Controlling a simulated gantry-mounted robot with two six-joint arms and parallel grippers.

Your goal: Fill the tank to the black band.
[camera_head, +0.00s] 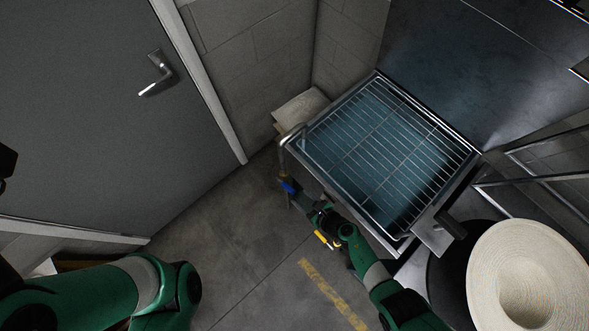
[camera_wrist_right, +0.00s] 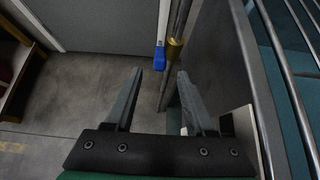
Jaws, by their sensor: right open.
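The metal tank (camera_head: 452,192) stands right of centre in the head view, with a wire rack (camera_head: 385,150) over its blue-looking inside. I cannot make out a black band or the water level. A bent metal pipe (camera_head: 287,141) rises at the tank's left corner. A blue lever (camera_head: 288,187) sits below it, and in the right wrist view the blue lever (camera_wrist_right: 158,58) hangs beside a brass fitting (camera_wrist_right: 174,50) on the pipe. My right gripper (camera_head: 297,198) is open and close to the lever; its fingers (camera_wrist_right: 165,90) hold nothing. My left gripper is out of view.
A straw hat (camera_head: 495,270) rests at the lower right, near a metal frame (camera_head: 540,178). A pale block (camera_head: 300,107) lies behind the pipe by the wall. A grey door (camera_head: 90,110) is at the left. The floor (camera_head: 230,230) between door and tank is clear.

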